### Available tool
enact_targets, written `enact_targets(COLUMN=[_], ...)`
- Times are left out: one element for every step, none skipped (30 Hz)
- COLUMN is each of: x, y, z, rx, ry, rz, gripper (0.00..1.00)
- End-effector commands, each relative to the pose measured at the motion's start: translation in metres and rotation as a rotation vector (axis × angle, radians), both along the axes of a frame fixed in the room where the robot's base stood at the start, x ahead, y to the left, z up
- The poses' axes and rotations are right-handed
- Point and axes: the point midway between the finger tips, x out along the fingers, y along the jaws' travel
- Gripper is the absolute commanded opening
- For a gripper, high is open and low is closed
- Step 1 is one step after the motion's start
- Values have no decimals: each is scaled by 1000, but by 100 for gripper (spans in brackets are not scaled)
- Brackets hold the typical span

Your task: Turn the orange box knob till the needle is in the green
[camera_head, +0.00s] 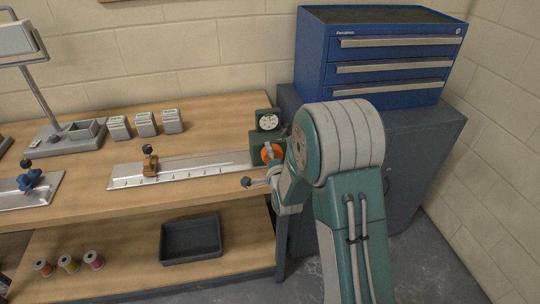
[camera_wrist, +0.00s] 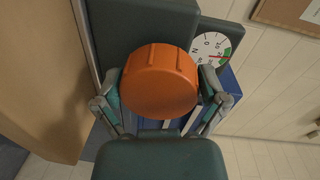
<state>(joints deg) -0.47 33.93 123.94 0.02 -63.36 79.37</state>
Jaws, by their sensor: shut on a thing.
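The orange knob (camera_head: 271,153) is on the front of a dark green box (camera_head: 259,140) at the bench's right end. In the wrist view the knob (camera_wrist: 160,80) fills the space between the two fingers of my gripper (camera_wrist: 162,88), which is shut on its sides. A round white dial (camera_head: 268,120) sits on top of the box. In the wrist view the dial (camera_wrist: 210,47) is partly hidden by the box. Its red needle points right, toward a green band at the dial's right edge. I cannot tell exactly whether the tip is inside the green.
A metal rail (camera_head: 195,167) with an orange-brown slider (camera_head: 150,163) lies left of the box. Behind it stand several small grey containers (camera_head: 146,124). A blue drawer chest (camera_head: 379,55) stands on a dark cabinet to the right. A black tray (camera_head: 190,240) is on the lower shelf.

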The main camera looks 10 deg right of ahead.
Motion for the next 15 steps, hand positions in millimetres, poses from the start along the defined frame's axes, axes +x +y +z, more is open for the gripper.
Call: enact_targets(x=[-1, -1, -1, -1, -1, -1, -1, -1, -1, -1, -1, -1, -2, -2, -2], y=[-1, -1, -1, -1, -1, -1, -1, -1, -1, -1, -1, -1, -1, -1, -1], z=[-4, -4, -4, -4, -4, -4, -4, -4, -4, -4, -4, -4, -5, -5, -5], rx=[5, 7, 9, 9, 10, 10, 10, 10, 10, 10, 10, 10, 9, 9, 9], ry=[10, 10, 11, 11, 11, 11, 11, 12, 12, 12, 12, 12, 13, 13, 13], rz=[-1, -1, -2, -2, -2, -2, -2, -2, -2, -2, -2, -2, -2, -3, -3], gripper=[44, 44, 44, 44, 44, 44, 44, 44, 44, 44, 44, 44, 44, 100, 100])
